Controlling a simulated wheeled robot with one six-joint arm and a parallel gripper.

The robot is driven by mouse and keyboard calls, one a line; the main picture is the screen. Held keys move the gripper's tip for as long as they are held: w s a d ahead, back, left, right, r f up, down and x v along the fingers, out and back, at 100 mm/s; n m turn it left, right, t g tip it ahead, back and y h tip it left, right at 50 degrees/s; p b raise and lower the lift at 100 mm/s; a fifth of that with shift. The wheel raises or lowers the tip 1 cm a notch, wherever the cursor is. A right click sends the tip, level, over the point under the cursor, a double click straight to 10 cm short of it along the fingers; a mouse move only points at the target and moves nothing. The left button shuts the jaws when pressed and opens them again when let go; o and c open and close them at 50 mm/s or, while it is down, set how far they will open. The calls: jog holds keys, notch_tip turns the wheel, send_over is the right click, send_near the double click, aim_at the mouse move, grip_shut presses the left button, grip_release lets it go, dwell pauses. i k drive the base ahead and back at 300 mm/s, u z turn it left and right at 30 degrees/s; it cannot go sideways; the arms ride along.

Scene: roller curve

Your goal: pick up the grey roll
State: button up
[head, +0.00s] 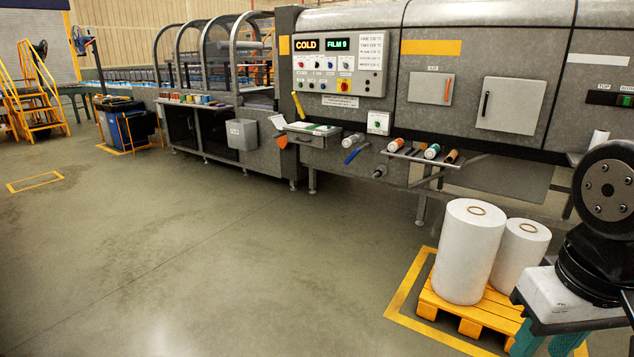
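My gripper is not in view. Only a dark part of my arm shows at the right edge, well away from the shelf.
A yellow pallet (470,312) with two big white rolls (466,250) stands on the floor between my arm and the machine. A grey drawer tray (306,139) juts out left of the ledge. The floor (220,260) at left and centre is clear.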

aim_at(351, 140)
jog(key=u, duration=0.05)
jog(key=i, duration=2.45)
jog(key=z, duration=0.1)
jog(key=i, duration=2.35)
jog(key=z, duration=0.35)
jog(key=i, duration=1.6)
jog(key=z, duration=0.1)
